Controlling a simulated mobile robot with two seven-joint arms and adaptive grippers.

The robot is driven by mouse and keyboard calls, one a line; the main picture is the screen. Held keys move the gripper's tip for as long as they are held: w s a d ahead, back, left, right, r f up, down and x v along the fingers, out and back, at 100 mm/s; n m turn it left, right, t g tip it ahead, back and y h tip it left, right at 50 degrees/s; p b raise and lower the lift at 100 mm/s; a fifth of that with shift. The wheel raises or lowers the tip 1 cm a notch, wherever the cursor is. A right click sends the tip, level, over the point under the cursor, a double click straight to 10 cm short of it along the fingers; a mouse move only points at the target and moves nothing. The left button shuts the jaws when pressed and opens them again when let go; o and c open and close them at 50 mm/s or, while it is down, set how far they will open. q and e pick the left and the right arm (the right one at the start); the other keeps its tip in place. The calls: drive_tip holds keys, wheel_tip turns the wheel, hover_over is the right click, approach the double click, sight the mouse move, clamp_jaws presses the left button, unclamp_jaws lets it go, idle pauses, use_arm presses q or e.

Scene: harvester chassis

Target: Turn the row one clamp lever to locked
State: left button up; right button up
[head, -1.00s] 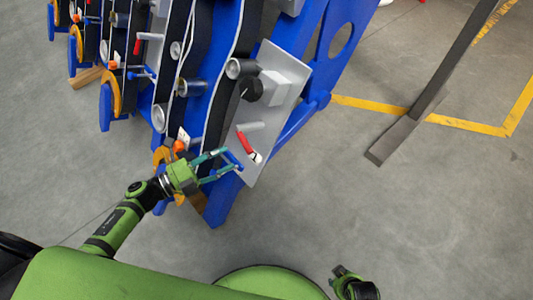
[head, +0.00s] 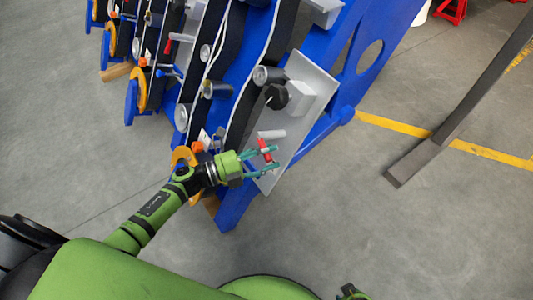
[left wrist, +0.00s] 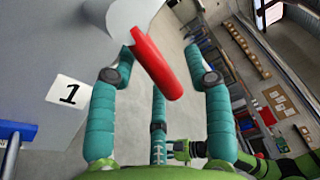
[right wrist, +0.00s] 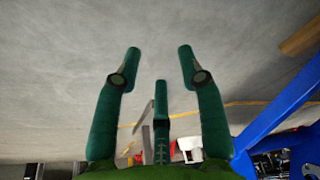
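The red clamp lever (head: 265,149) sits on a grey shaft on the light grey end plate (head: 300,125) of the blue chassis. In the left wrist view the red lever (left wrist: 156,66) slants down and right from the shaft's end, beside a label (left wrist: 68,92) reading 1. My left gripper (head: 271,156) is open at the plate, with the lever between its fingers. In the left wrist view my left gripper (left wrist: 167,68) shows a gap between the lever and the right finger. My right gripper (right wrist: 158,55) is open and empty, away from the plate.
A blue-ended part (left wrist: 15,130) is beside the label at the left wrist view's left edge. A black knob (head: 276,97) and a white box (head: 301,97) are above the lever on the plate. Floor between is clear.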

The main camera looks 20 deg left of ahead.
use_arm(q)
clamp_jaws()
